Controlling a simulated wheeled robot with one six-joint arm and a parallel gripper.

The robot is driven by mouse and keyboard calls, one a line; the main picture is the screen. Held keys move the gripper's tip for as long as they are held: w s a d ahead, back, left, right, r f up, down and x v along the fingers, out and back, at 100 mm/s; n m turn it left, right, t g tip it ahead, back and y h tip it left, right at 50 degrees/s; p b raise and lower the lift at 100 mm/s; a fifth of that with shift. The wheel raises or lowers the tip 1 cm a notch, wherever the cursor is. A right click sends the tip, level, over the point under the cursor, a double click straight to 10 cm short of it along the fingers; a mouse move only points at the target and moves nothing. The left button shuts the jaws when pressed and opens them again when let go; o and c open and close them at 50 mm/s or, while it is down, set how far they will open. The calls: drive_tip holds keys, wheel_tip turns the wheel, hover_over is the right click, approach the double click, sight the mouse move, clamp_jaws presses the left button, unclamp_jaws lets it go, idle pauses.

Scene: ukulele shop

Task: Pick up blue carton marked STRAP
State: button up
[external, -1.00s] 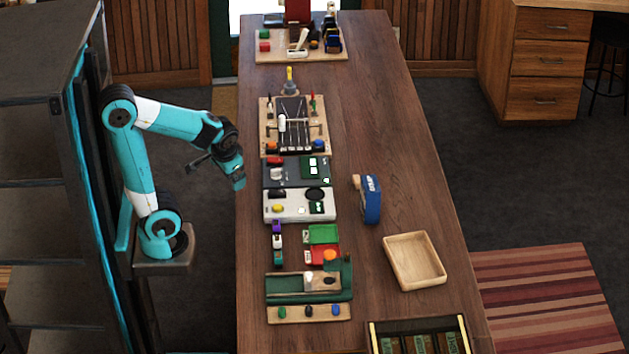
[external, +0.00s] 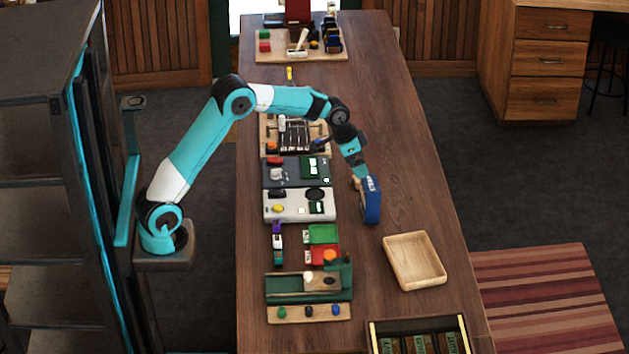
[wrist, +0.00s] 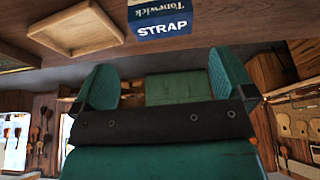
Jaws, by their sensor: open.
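The blue carton (external: 371,204) stands upright on the wooden table, right of the row of devices. It also shows in the wrist view (wrist: 160,20), where its face reads STRAP in white below a cream band. A small tan piece (external: 355,183) shows at its upper left. My gripper (external: 362,172) is just above the carton's top in the external view; whether they touch cannot be told. In the wrist view, its two teal fingers (wrist: 158,80) are spread apart with nothing between them, and the carton lies beyond the fingertips.
A shallow wooden tray (external: 415,261) sits on the table near the carton. A black-edged box (external: 374,338) with several green items is at the front edge. Devices, including a white panel (external: 290,206), line the left side. The table right of the carton is clear.

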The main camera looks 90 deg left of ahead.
sight(369, 183)
drive_tip(key=p+x, duration=0.2)
drive_tip(key=x, duration=0.5)
drive_tip(key=shift+p+x, duration=1.5)
drive_tip(key=shift+x, duration=1.2)
drive_tip(key=shift+c, duration=0.2)
drive_tip(key=c, duration=0.7)
